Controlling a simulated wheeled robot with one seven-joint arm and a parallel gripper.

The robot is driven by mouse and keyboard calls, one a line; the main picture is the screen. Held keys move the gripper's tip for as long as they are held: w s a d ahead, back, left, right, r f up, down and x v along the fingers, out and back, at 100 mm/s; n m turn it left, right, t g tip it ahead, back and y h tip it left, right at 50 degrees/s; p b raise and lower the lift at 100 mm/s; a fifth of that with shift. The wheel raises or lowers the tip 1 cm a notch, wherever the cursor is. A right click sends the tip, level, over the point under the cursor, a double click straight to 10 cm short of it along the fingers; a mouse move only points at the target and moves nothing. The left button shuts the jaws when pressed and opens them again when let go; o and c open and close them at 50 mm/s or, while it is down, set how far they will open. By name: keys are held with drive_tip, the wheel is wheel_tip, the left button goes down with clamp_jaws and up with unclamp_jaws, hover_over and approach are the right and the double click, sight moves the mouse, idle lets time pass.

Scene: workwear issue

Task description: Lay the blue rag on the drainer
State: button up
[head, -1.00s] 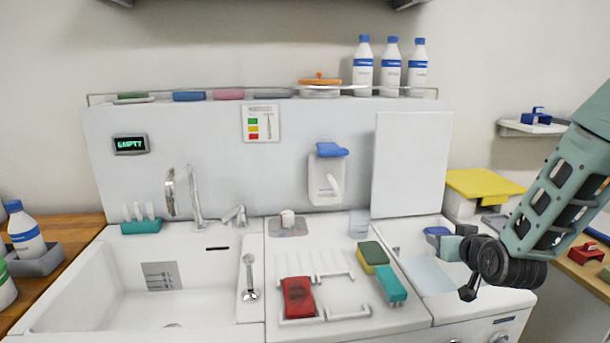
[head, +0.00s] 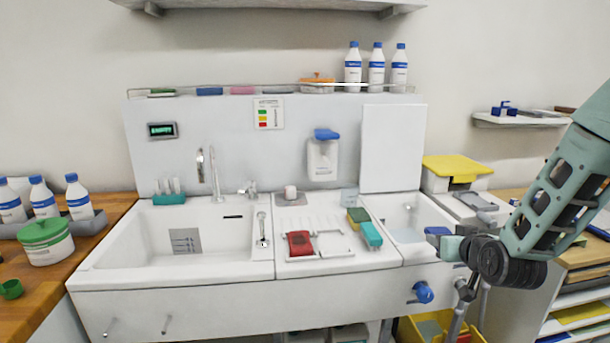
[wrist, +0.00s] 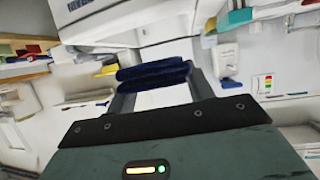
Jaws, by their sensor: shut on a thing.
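The blue rag (head: 438,231) is a folded dark blue bundle held at my gripper (head: 446,241), to the right of the drainer in the head view. In the wrist view the rag (wrist: 152,72) lies across the fingertips of my gripper, which is shut on it. The drainer (head: 313,224) is the white ribbed board with low rails between the two basins. A red block-shaped item (head: 300,243) lies on its front left part. My gripper is raised and apart from the drainer, in front of the small right basin (head: 408,212).
A yellow-green sponge (head: 357,216) and a teal one (head: 371,235) lie at the drainer's right edge. A large sink (head: 130,258) is left. A tap (head: 216,175) stands behind it. A blue knob (head: 423,292) sticks out in front. A yellow-lidded box (head: 457,166) stands right.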

drive_tip(key=s+f+b, duration=0.1)
drive_tip(key=s+f, duration=0.7)
drive_tip(key=f, duration=0.4)
drive_tip(key=s+f+b, duration=0.2)
drive_tip(key=s+f, duration=0.6)
drive_tip(key=f, duration=0.4)
drive_tip(key=shift+s, duration=0.2)
